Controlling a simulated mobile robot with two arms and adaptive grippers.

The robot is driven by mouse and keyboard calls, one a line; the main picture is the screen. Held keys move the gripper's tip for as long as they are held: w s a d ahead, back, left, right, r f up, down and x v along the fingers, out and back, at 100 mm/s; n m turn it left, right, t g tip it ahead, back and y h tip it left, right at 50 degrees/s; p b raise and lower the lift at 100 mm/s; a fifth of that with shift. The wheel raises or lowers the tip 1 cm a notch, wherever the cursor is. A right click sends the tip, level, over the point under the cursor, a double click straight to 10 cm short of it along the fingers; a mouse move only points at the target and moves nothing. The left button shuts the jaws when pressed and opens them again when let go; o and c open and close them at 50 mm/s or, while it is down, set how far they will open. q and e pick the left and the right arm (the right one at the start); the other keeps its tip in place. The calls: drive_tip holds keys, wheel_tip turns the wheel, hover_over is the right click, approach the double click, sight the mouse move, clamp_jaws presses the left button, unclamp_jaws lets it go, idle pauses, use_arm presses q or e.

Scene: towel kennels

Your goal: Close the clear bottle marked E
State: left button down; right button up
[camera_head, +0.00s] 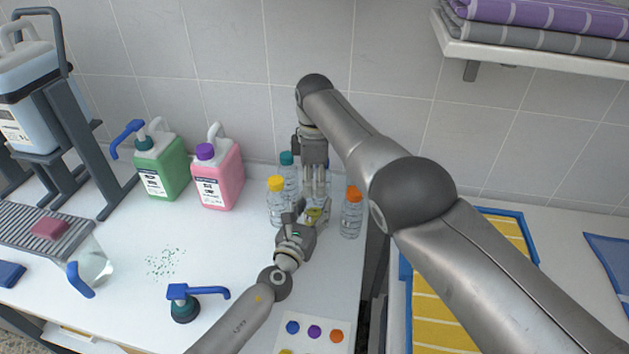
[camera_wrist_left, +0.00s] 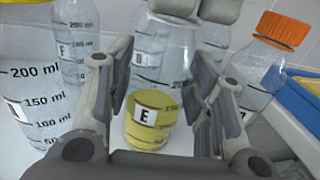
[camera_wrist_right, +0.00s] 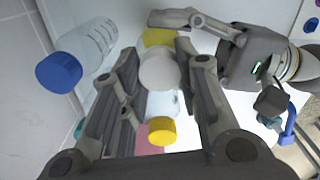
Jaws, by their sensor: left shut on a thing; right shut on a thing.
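The clear bottle marked E (camera_wrist_left: 150,120) stands upright with yellow contents low inside; it also shows in the head view (camera_head: 314,215). My left gripper (camera_wrist_left: 168,90) is shut on its body from the near side. My right gripper (camera_wrist_right: 157,75) reaches down from above and is shut on a white round piece (camera_wrist_right: 160,70) that looks like a cap, at the top of the bottle. Whether this piece sits on the bottle's neck or just above it, I cannot tell. In the head view my grippers hide most of the bottle.
Clear bottles with yellow (camera_head: 276,184), teal (camera_head: 287,158) and orange (camera_head: 354,194) caps stand close around; a blue-capped one (camera_wrist_right: 58,72) is in the right wrist view. Loose coloured discs (camera_head: 314,332) lie on a white board. Green (camera_head: 160,168) and pink (camera_head: 217,178) jugs stand left.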

drive_tip(key=m, duration=0.6)
drive_tip(key=shift+m, duration=0.3)
drive_tip(key=m, duration=1.2)
drive_tip(key=shift+f, duration=0.1)
drive_tip(key=m, duration=0.6)
drive_tip(key=shift+m, duration=0.4)
drive_tip(key=o, duration=1.2)
drive_tip(key=shift+r, duration=3.75)
